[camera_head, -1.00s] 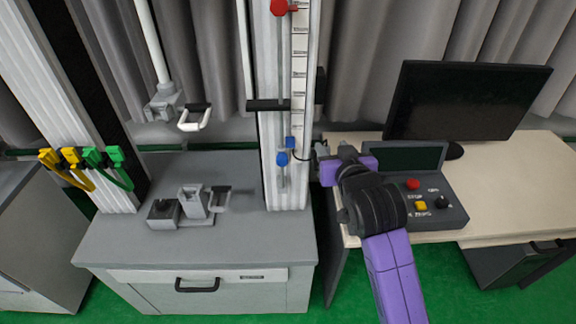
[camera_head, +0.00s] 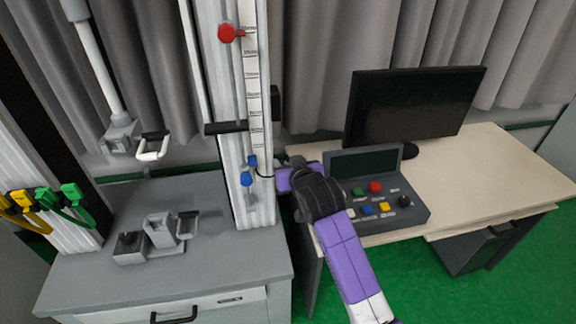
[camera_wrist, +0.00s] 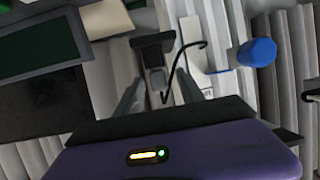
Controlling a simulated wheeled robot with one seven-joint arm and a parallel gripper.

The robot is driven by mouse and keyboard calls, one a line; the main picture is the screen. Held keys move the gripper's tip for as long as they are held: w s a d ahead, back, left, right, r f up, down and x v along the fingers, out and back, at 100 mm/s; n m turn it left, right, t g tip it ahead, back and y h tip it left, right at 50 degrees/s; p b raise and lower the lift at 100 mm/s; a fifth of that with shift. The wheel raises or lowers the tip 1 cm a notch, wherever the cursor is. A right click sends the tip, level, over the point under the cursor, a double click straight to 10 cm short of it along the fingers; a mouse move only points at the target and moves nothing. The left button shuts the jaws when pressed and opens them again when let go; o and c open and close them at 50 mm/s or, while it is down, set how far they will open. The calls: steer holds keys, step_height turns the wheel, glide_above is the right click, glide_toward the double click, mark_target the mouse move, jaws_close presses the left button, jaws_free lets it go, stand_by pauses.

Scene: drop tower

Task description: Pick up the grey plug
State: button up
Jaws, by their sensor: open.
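My gripper (camera_wrist: 160,85) is open in the wrist view, with a grey finger on each side. Between the fingers is what looks like the grey plug (camera_wrist: 157,78), below a dark block (camera_wrist: 152,45); I cannot tell whether the fingers touch it. A thin black cable (camera_wrist: 178,62) curves up beside it towards a blue knob (camera_wrist: 257,52). In the head view my purple gripper (camera_head: 284,180) is just right of the white column, at the left end of the control console; its fingertips and the plug are hidden or too small there.
The tall white column (camera_head: 238,205) with a scale and blue parts (camera_head: 247,178) stands close left of my gripper. The console (camera_head: 395,213) with coloured buttons and the monitor (camera_head: 415,108) are on the desk to the right. A small grey fixture (camera_head: 160,235) sits on the left cabinet.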

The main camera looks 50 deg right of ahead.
steer(key=shift+c, duration=0.4)
jaws_close()
